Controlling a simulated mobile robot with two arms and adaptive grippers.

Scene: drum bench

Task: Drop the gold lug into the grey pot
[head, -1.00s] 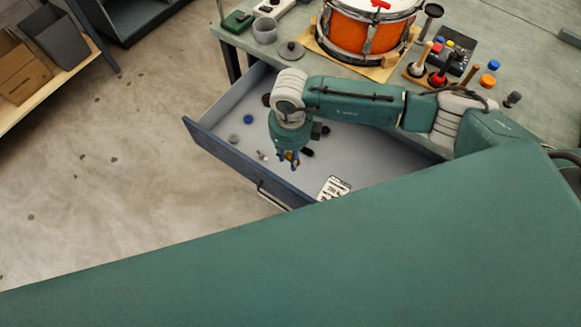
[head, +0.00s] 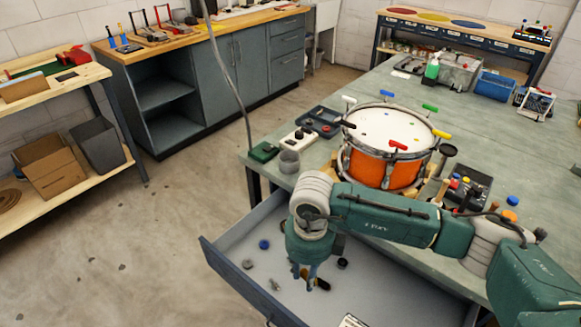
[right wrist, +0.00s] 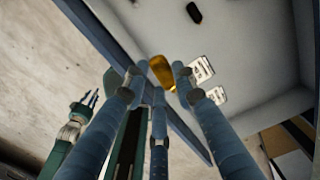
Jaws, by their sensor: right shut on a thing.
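The gold lug (right wrist: 162,72) shows in the right wrist view between the fingertips of my right gripper (right wrist: 158,82). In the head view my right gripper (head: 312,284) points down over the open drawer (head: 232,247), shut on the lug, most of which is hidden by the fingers. The grey pot (head: 289,162) stands on the near left edge of the bench, up and left of the gripper and apart from it. What looks like my left gripper (right wrist: 91,98) shows small at the left in the right wrist view; its opening is unclear.
The drawer holds a blue cap (head: 264,244), a grey knob (head: 248,264), small hardware and a printed card (head: 351,321). On the bench, an orange drum (head: 385,165), a white box (head: 300,139) and a green box (head: 264,152) stand near the pot. My right forearm crosses in front of the bench edge.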

